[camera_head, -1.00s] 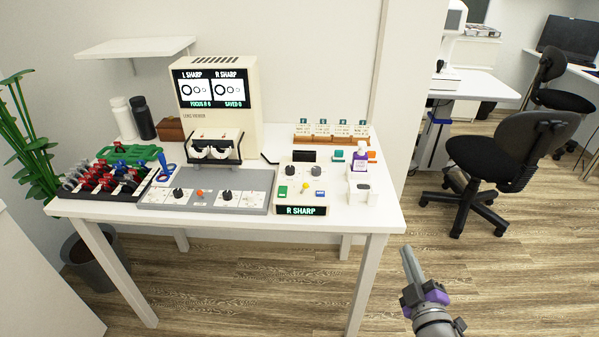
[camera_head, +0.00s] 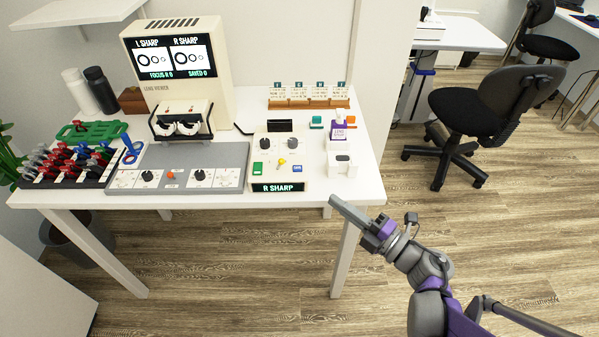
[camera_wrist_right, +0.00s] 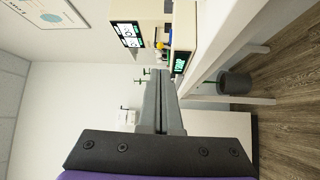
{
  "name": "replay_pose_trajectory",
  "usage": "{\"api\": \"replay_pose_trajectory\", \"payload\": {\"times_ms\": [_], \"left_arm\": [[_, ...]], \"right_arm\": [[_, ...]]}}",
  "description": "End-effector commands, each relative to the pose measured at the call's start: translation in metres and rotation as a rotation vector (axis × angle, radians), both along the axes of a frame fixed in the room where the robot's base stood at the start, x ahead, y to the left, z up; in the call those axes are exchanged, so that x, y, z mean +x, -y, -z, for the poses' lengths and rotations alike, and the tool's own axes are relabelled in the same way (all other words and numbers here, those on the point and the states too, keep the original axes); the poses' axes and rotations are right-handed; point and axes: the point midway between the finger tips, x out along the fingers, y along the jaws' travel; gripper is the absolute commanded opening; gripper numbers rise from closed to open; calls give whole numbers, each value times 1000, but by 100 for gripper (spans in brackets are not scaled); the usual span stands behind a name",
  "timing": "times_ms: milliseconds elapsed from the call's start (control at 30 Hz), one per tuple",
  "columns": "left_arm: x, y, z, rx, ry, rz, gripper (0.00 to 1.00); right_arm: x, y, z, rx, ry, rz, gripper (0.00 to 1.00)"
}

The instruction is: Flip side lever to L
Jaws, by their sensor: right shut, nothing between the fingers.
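A cream control box (camera_head: 277,168) stands at the front right of the white table, its front display (camera_head: 278,187) reading "R SHARP". A small yellow-tipped lever (camera_head: 281,162) sits on its top between a green and a blue button; it may be the side lever, but I cannot read a label. The yellow tip also shows in the right wrist view (camera_wrist_right: 159,45). My right gripper (camera_head: 334,202) is shut and empty, in front of the table's front right edge, apart from the box. It also shows in the right wrist view (camera_wrist_right: 160,72). My left gripper is not in view.
A lens viewer (camera_head: 209,100) stands behind a grey panel (camera_head: 231,178) with dials and an orange knob. A rack of red and dark pieces (camera_head: 62,182) is at left. A purple-labelled bottle (camera_head: 339,130) and white block (camera_head: 343,165) stand right of the box.

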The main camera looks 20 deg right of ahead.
Motion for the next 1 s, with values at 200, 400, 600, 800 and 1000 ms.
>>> {"api": "replay_pose_trajectory", "payload": {"times_ms": [200,400,600,800,1000], "left_arm": [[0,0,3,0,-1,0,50],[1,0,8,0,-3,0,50],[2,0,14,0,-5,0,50],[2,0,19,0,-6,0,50],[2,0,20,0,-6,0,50]], "right_arm": [[20,-13,-1,1,0,-5,0],[57,-35,-4,3,0,-5,0],[92,-55,-7,3,0,-4,0],[114,-67,-10,2,0,-1,0],[120,-70,-11,1,0,1,0]]}}
